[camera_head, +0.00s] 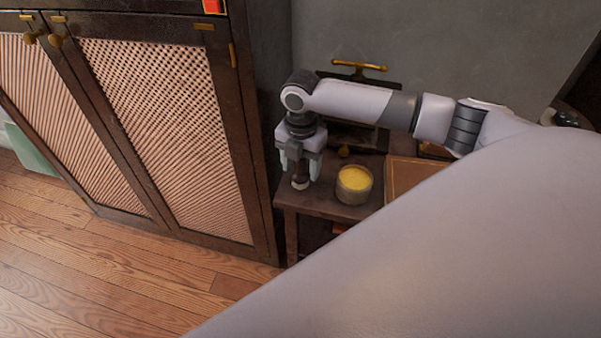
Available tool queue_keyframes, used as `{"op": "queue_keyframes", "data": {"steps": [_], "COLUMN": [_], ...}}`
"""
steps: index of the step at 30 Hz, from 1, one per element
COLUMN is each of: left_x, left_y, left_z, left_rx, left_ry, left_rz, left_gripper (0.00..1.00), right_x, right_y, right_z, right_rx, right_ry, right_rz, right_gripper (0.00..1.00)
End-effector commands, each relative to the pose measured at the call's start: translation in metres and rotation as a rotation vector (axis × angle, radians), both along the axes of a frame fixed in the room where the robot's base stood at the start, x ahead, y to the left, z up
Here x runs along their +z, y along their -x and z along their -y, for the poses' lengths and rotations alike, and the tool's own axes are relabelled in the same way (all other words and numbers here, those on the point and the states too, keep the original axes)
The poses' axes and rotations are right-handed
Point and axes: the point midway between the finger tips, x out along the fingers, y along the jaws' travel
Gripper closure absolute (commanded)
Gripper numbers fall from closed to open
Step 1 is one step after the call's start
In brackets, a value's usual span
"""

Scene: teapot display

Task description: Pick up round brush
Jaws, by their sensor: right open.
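My right gripper (300,172) points straight down over the left end of a small dark wooden table (325,210). Its two pale fingers are apart. A small upright object with a dark upper part and a pale lower end, apparently the round brush (300,183), stands on the table between and just below the fingertips. The gripper partly hides its upper part, and I cannot tell whether the fingers touch it. My left gripper is not in view.
A round tub with yellow contents (354,184) stands right of the gripper. A brown flat box or tray (412,181) is further right. A dark piece with a brass handle (360,66) is behind. A cabinet with woven doors (160,120) stands close on the left.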

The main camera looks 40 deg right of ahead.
Motion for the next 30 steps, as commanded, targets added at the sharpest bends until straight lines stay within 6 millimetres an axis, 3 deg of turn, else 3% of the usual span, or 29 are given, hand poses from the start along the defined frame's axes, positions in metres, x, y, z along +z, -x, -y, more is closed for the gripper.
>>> {"op": "queue_keyframes", "data": {"steps": [6, 11, 12, 30], "left_x": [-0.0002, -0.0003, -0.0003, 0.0], "left_y": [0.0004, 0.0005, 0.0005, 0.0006], "left_z": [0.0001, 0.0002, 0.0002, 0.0], "left_rx": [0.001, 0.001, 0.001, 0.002], "left_ry": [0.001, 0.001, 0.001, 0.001], "left_rz": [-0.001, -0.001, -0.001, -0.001], "left_gripper": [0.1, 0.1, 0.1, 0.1], "right_x": [-0.0004, -0.0002, -0.0003, 0.0052], "right_y": [-0.0001, 0.0, 0.0, 0.001], "right_z": [-0.0003, -0.0004, -0.0004, -0.0005], "right_rx": [0.0, 0.0, 0.0, 0.001], "right_ry": [0.0, 0.0, 0.0, 0.0], "right_rz": [0.001, 0.001, 0.001, -0.004], "right_gripper": [0.43, 0.95, 1.0, 1.0]}}
